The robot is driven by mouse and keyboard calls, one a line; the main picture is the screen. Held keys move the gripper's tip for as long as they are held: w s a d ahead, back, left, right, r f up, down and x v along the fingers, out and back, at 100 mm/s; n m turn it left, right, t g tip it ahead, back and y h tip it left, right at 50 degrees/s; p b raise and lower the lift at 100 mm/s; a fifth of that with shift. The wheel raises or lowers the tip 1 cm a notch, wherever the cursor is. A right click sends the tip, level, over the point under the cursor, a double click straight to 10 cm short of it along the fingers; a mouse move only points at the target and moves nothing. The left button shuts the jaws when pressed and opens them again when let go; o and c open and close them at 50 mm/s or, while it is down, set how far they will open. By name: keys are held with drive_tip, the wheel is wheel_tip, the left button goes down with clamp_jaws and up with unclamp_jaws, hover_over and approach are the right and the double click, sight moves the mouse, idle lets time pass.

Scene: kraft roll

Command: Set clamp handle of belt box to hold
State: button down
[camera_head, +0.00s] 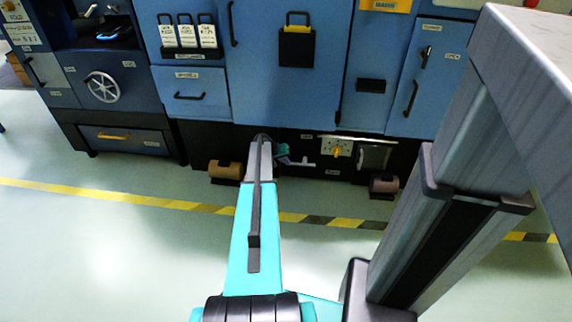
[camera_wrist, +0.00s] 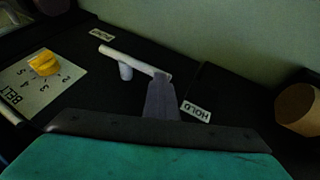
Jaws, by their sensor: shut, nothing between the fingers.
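The clamp handle (camera_wrist: 130,58) is a white bar on a short round post, on the dark panel in the wrist view. It lies at a slant, one end toward a small unreadable label (camera_wrist: 102,34) and the other toward the HOLD label (camera_wrist: 196,110). My gripper (camera_wrist: 160,82) is shut, and its fingertips overlap the handle's HOLD-side end in the picture; I cannot tell whether they touch. In the head view the handle (camera_head: 304,164) shows small and white low on the machine, just right of my gripper (camera_head: 286,160), which my arm partly hides.
Left of the handle in the wrist view is a BELT plate with a yellow dial (camera_wrist: 42,65). A brown roll end (camera_wrist: 298,108) stands at the right. In the head view, brown roll-like parts (camera_head: 226,170) flank the low panel. The floor with its striped line is clear.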

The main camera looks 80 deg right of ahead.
drive_tip(key=shift+w+f, duration=0.35)
drive_tip(key=w+a+r+p, duration=0.4)
drive_tip(key=w+a+r, duration=0.2)
drive_tip(key=r, duration=0.3)
drive_tip(key=shift+w+a, duration=0.2)
drive_tip(key=shift+w, duration=0.05)
idle(0.3)
